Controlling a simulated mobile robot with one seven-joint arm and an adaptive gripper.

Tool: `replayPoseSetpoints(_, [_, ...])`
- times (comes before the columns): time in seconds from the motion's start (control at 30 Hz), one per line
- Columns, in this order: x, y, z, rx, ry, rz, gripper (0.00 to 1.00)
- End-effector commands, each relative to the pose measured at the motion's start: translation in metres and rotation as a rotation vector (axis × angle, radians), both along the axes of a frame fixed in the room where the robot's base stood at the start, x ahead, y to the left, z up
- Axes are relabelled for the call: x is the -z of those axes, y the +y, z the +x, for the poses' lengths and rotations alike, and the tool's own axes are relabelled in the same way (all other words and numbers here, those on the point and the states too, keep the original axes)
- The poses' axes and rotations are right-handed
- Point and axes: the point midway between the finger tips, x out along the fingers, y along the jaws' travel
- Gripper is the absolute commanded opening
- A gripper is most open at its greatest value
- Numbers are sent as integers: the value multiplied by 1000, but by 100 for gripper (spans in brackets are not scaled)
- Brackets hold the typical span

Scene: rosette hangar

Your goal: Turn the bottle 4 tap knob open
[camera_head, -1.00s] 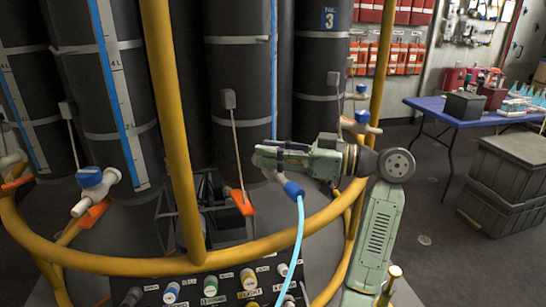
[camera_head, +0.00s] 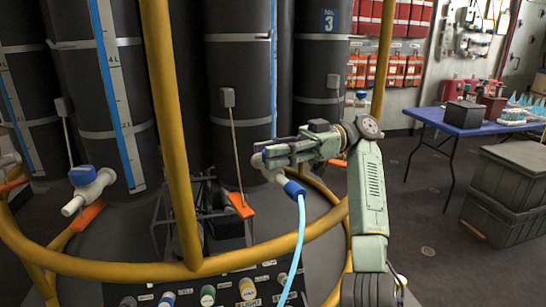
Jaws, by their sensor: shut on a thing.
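A white tap (camera_head: 268,172) sticks out low on a dark, banded bottle (camera_head: 240,75) in the middle. A blue collar (camera_head: 293,188) on the tap joins a light blue hose (camera_head: 299,235) that hangs down. My gripper (camera_head: 268,155) comes in from the right, level with the top of this tap. Its fingers are shut on the tap knob, which they mostly hide, so I cannot tell how far it is turned. No number shows on this bottle.
A yellow rail (camera_head: 225,261) curves in front, with yellow uprights (camera_head: 168,110). Another tap with a blue knob (camera_head: 82,175) stands at the left. A bottle behind carries a No. 3 label (camera_head: 329,20). A panel of coloured knobs (camera_head: 208,295) lies below. A blue table (camera_head: 490,128) stands at the right.

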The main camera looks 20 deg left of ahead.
Motion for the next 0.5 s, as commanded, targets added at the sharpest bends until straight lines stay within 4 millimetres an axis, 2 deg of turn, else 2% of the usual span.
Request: replayPoseSetpoints(0.5, [0, 0, -1, -31, -1, -1, 7])
